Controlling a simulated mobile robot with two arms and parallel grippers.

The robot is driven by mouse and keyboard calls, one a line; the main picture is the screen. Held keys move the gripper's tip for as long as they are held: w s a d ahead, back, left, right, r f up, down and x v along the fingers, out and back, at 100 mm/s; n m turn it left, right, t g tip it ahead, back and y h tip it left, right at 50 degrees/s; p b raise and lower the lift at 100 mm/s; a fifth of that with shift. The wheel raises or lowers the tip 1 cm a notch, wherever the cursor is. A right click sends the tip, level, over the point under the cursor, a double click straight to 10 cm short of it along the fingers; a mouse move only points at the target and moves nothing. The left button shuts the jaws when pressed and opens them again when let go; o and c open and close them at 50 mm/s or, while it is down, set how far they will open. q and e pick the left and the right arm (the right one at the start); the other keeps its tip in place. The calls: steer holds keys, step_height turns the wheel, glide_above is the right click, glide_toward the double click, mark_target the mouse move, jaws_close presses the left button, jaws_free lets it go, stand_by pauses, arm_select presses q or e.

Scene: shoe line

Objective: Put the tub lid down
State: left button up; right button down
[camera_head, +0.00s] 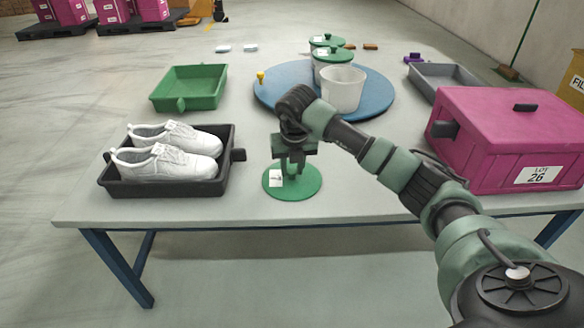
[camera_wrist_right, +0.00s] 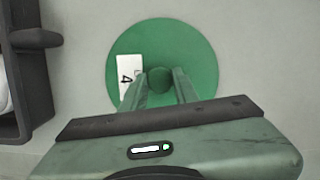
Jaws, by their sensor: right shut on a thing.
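The tub lid (camera_head: 309,184) is a flat green disc with a white label, in front of my right gripper's wrist near the table's front edge. My right gripper (camera_head: 291,174) points down over it and is shut on its knob. In the right wrist view the lid (camera_wrist_right: 195,52) lies level beyond the fingers (camera_wrist_right: 159,88), with the label marked 4 on its left. It is on the table or just above it; I cannot tell which. An open white tub (camera_head: 342,92) stands without a lid on the blue round board (camera_head: 285,95). My left gripper is not in view.
A dark tray (camera_head: 125,188) with white shoes is left of the lid. A green tray (camera_head: 188,88) stands behind it. A magenta crate (camera_head: 500,125) and a grey tray (camera_head: 445,78) are at right. Lidded tubs (camera_head: 333,56) stand behind the open tub. Bare table surrounds the lid.

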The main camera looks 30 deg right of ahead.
steer(key=c, duration=1.1)
jaws_free()
